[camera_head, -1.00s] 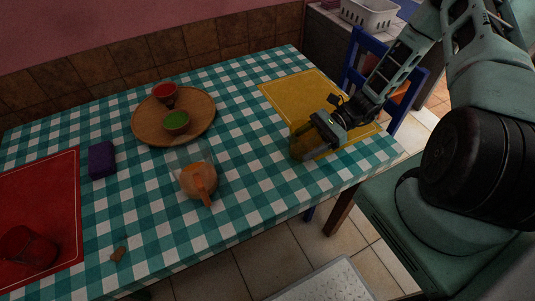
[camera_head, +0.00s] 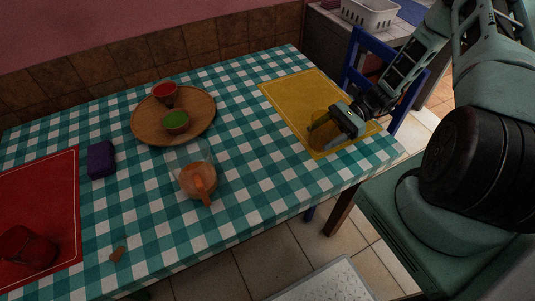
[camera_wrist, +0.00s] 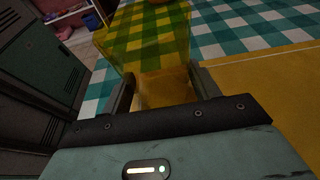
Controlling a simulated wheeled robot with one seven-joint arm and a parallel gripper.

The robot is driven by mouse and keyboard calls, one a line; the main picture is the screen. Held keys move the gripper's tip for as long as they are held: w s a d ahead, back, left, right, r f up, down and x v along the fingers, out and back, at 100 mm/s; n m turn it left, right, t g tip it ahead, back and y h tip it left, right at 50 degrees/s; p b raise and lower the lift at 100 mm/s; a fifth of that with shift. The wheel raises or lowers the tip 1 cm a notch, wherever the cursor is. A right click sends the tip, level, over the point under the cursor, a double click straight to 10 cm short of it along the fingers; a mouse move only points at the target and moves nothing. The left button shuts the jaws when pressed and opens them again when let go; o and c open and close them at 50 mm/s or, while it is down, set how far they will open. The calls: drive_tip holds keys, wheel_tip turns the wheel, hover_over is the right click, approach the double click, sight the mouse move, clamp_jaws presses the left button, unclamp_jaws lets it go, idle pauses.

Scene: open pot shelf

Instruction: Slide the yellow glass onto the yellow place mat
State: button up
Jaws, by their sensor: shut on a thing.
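The yellow see-through glass (camera_head: 320,116) is over the yellow place mat (camera_head: 285,92), at the mat's near part in the head view. It blends with the mat's colour, so its base is hard to make out. My gripper (camera_head: 321,136) reaches in from the right, low over the mat, and is shut on the glass. In the wrist view the glass (camera_wrist: 150,40) stands between my two fingers (camera_wrist: 160,88), and the place mat (camera_wrist: 265,100) fills the right side.
A round wooden tray (camera_head: 146,129) holds a red bowl (camera_head: 165,91) and a green one (camera_head: 176,121). A clear jug with orange content (camera_head: 198,178), a purple box (camera_head: 101,160) and a red mat (camera_head: 50,195) with a red glass (camera_head: 27,247) lie left. A blue chair (camera_head: 352,65) stands behind.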

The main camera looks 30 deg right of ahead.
drive_tip(key=shift+w+d, duration=0.1)
drive_tip(key=shift+d, duration=1.95)
drive_tip(key=o, duration=0.8)
drive_tip(key=shift+o, duration=0.2)
drive_tip(key=b+v, duration=0.3)
drive_tip(key=v, duration=1.4)
drive_tip(key=shift+d+r, duration=0.1)
drive_tip(key=shift+d, duration=0.05)
